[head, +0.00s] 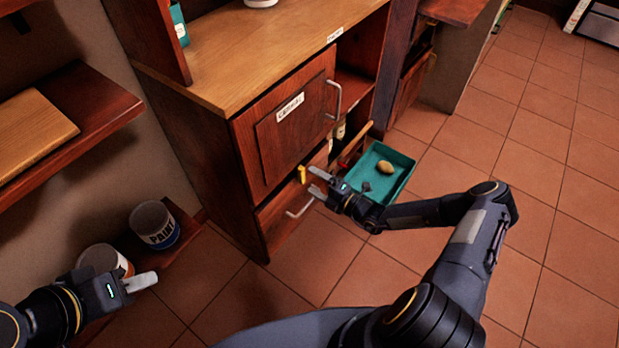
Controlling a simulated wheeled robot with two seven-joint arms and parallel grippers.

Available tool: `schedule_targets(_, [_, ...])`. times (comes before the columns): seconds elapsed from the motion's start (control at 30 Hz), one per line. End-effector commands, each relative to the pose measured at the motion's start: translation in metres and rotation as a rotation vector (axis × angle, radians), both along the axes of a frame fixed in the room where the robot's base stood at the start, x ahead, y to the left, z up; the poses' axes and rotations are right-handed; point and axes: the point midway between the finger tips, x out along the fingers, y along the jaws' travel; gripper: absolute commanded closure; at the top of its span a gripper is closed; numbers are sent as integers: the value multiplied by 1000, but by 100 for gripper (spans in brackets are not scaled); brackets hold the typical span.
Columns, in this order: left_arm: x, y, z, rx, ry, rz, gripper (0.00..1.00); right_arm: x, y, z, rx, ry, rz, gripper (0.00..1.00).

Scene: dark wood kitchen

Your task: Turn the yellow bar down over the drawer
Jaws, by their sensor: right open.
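The small yellow bar (302,174) is on the cabinet front, at the seam between the upper door and the lower drawer (288,218). It looks roughly upright, not lying across the drawer. The drawer looks closed and has a metal handle (300,210). My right gripper (313,181) is open, its fingertips just right of the yellow bar. I cannot tell whether they touch it. My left gripper (146,282) is at the lower left, far from the bar, near the paint cans; its finger gap cannot be made out.
The cabinet door (290,125) is closed, with a handle at its right. A pulled-out teal tray (399,157) holds a yellowish item (386,167) beside my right wrist. Paint cans (155,225) stand on a low shelf at left. Tiled floor (560,215) is clear at right.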

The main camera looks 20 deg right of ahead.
Motion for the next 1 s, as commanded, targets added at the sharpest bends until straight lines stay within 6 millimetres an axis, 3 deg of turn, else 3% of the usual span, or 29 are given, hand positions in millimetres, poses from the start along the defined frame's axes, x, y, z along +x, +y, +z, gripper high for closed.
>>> schedule_targets(0.13, [0,0,7,0,0,0,64,-20,-17,2,-1,2,-2,13])
schedule_targets(0.33, [0,0,9,0,0,0,64,-35,-28,0,0,1,0,13])
schedule_targets(0.87, [0,0,9,0,0,0,64,-37,-29,0,0,0,0,13])
schedule_targets(1.0, [0,0,9,0,0,0,64,-36,-26,13,-60,-43,44,13])
